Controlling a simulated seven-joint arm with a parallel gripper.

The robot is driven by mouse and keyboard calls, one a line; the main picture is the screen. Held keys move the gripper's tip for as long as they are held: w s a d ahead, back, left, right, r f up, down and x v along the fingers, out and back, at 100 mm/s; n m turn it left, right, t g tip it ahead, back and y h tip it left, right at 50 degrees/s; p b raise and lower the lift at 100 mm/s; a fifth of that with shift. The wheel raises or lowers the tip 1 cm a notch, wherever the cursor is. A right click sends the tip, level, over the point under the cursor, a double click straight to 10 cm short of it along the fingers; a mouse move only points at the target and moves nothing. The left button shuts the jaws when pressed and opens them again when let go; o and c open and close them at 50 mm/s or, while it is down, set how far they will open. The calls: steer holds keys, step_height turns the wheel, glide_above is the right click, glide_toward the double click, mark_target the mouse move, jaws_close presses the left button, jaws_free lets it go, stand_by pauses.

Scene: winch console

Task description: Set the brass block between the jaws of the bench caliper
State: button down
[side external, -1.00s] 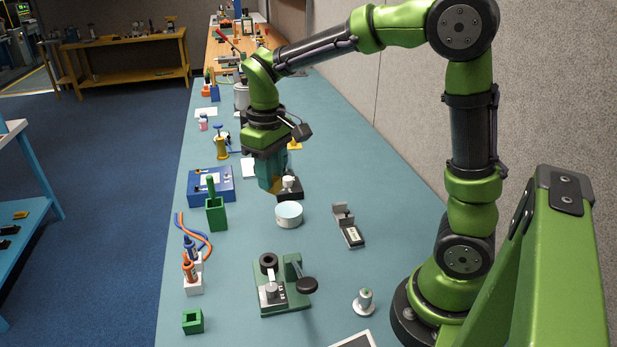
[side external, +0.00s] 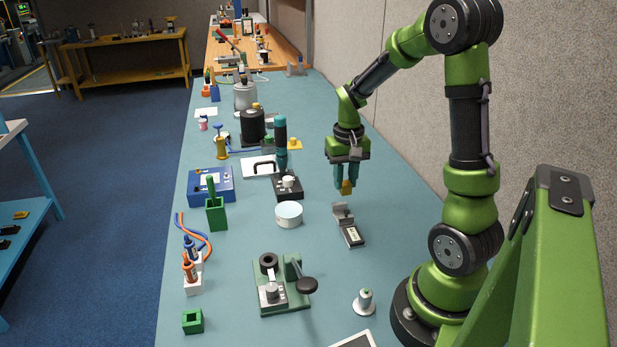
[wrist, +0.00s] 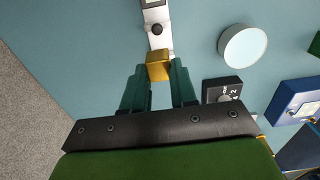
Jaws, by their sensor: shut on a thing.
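The brass block (side external: 346,187) is a small golden block held between the fingertips of my gripper (side external: 346,180). It also shows in the wrist view (wrist: 159,66), between the two teal fingers of my gripper (wrist: 160,80). The bench caliper (side external: 348,228) lies on the bench just below and in front of the block in the side view, with grey jaws at its far end and a display at its near end. The block is above the bench, apart from the caliper in the side view. In the wrist view the block overlaps the caliper (wrist: 156,32) and hides part of its jaws.
A white round tub (side external: 289,215) stands left of the caliper. A black box with a knob (side external: 288,187) is behind the tub. A green press-like fixture (side external: 282,286) and a small white-based post (side external: 364,302) stand nearer. Bench to the caliper's right is clear.

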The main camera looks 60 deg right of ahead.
steer(key=shift+w+f, duration=0.15)
steer(key=shift+f, duration=3.6)
steer(key=c, duration=0.8)
jaws_free()
step_height(320, 180, up, 17)
